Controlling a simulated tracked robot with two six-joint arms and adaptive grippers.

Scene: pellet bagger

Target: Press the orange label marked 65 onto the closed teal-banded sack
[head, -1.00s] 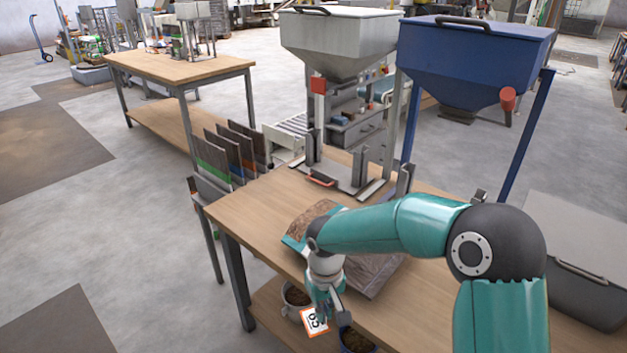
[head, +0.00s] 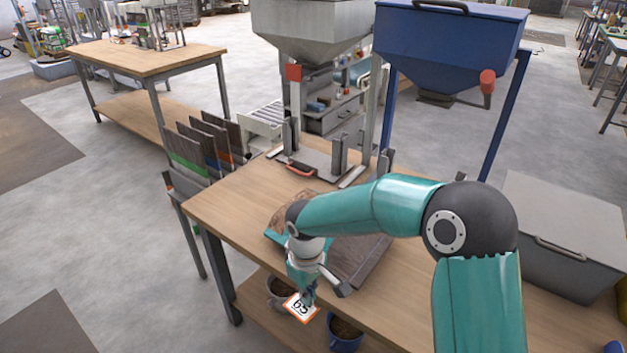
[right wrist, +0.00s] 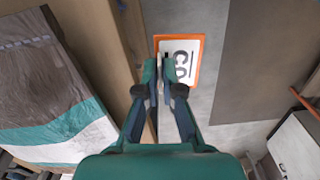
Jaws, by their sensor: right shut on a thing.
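The orange-bordered white label marked 65 (head: 301,307) is in my right gripper (head: 308,296), just off the front edge of the table in the head view. In the right wrist view the label (right wrist: 180,60) shows between the fingertips of the gripper (right wrist: 168,72), which is shut on it. The sack (head: 350,262) lies flat on the table behind the gripper, partly hidden by my right arm. The right wrist view shows its grey-brown film with a teal and a white band (right wrist: 65,130). The label is apart from the sack. My left gripper is not in view.
The wooden table (head: 215,212) has bare room left of the sack. Two pots (head: 345,335) with brown contents stand below its front edge. A blue hopper (head: 450,45) and a grey hopper (head: 310,30) rise behind. A grey lidded box (head: 565,235) stands at right.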

